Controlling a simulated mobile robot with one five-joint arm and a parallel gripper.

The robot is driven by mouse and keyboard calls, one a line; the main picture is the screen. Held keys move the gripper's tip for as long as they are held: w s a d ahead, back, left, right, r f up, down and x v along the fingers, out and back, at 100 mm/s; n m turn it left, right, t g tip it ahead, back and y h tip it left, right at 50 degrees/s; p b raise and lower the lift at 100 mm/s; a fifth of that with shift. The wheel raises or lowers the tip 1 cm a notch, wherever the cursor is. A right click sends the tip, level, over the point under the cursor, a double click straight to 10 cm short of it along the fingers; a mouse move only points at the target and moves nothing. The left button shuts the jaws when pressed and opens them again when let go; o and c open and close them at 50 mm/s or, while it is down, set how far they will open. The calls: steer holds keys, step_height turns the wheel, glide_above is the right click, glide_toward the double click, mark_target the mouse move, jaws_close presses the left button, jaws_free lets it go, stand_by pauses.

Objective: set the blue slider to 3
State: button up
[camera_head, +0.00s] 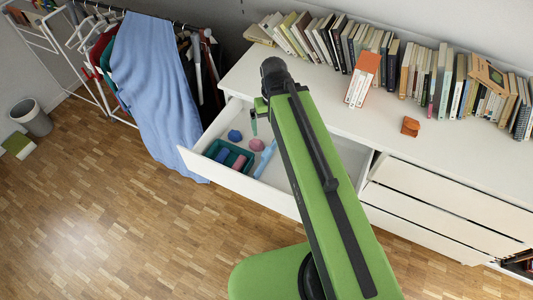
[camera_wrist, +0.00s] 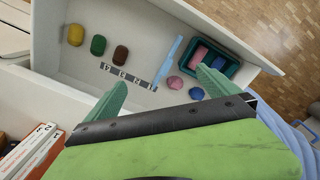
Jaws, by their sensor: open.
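The blue slider is a long light-blue bar (camera_wrist: 168,62) lying across the open drawer (camera_wrist: 88,82); it also shows in the head view (camera_head: 265,159). In the wrist view, a strip with number marks (camera_wrist: 127,76) runs left from the bar's lower end, which is at the strip's right end, by the mark that looks like 1. The mark for 3 is farther left along the strip. My gripper (camera_wrist: 162,77) is open, its green fingers apart with nothing between them. In the picture its fingertips lie either side of the bar's lower part; the height above it is hard to tell.
A teal tray (camera_wrist: 233,72) with pink and blue items is right of the bar. A pink lump (camera_wrist: 175,82) and a blue lump (camera_wrist: 197,93) lie near it. Yellow (camera_wrist: 75,35), green (camera_wrist: 98,45) and brown (camera_wrist: 120,55) lumps lie left. Books (camera_wrist: 32,152) stand on the dresser top.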

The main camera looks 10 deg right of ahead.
steer(key=shift+c, duration=1.3)
steer(key=shift+w+n, duration=0.1)
steer(key=shift+n, duration=0.8)
steer(key=shift+c, duration=1.3)
steer(key=n+b, duration=0.7)
steer(key=n, duration=0.1)
glide_above(266, 151)
step_height(266, 151, down, 7)
steer(key=shift+a, duration=0.1)
step_height(266, 151, down, 17)
steer(key=b, duration=1.7)
steer(key=shift+f, duration=0.2)
